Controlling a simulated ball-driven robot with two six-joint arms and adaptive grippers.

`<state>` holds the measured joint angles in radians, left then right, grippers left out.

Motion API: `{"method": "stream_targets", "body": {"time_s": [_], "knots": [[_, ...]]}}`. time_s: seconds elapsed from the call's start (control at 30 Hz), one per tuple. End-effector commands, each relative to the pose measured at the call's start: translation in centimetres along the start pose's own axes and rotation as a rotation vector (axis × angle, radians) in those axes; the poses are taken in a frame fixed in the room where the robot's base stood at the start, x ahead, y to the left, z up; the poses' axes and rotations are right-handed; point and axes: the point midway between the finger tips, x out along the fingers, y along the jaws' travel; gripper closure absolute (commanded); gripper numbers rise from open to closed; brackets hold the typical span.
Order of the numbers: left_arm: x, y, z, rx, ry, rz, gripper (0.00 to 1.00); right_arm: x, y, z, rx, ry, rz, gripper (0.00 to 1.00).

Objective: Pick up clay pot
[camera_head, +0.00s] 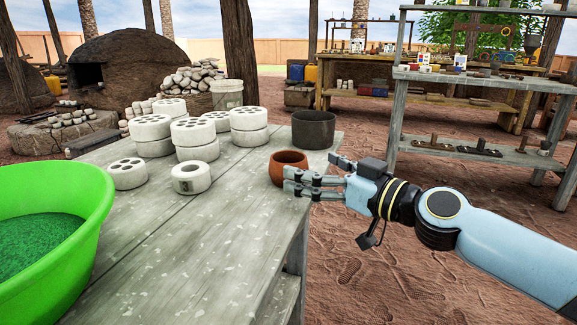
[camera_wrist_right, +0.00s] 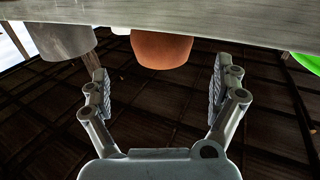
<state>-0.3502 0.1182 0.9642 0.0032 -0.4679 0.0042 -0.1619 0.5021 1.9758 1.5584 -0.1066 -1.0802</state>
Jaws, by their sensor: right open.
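The clay pot (camera_head: 288,168) is a small orange-brown bowl on the grey wooden table (camera_head: 215,215), near its right edge. It also shows in the right wrist view (camera_wrist_right: 161,50), at the top middle, ahead of and between the fingers. My right gripper (camera_head: 310,177) comes in from the right with its fingers beside the pot. The right wrist view shows the gripper (camera_wrist_right: 160,85) wide open, with nothing in it. In the head view the near fingers overlap the pot's right side. I cannot tell whether they touch it. My left gripper is not in view.
A dark metal pot (camera_head: 314,130) stands behind the clay pot. White perforated discs (camera_head: 194,133) are stacked at the table's far left, with a single white ring (camera_head: 191,178) nearer. A green basin (camera_head: 55,215) is at left. Wooden shelves (camera_head: 470,85) stand at right. The table's front middle is clear.

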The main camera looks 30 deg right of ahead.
Motion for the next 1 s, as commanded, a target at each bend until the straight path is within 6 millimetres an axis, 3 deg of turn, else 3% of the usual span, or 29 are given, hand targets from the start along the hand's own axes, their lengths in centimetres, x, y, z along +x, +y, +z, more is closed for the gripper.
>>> {"method": "stream_targets", "body": {"time_s": [0.27, 0.53, 0.83, 1.0], "knots": [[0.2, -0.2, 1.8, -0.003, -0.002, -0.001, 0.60, 2.1, -0.1, -0.1, 0.002, 0.001, 0.000, 0.04], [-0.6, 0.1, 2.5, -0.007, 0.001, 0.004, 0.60, 6.1, -0.3, -0.1, 0.003, 0.001, 0.000, 0.04], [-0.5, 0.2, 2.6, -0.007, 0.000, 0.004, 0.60, 6.6, -0.3, 0.2, 0.001, -0.002, -0.002, 0.04], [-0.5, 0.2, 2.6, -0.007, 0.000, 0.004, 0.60, 6.6, -0.3, 0.2, 0.001, -0.002, -0.002, 0.26]]}}
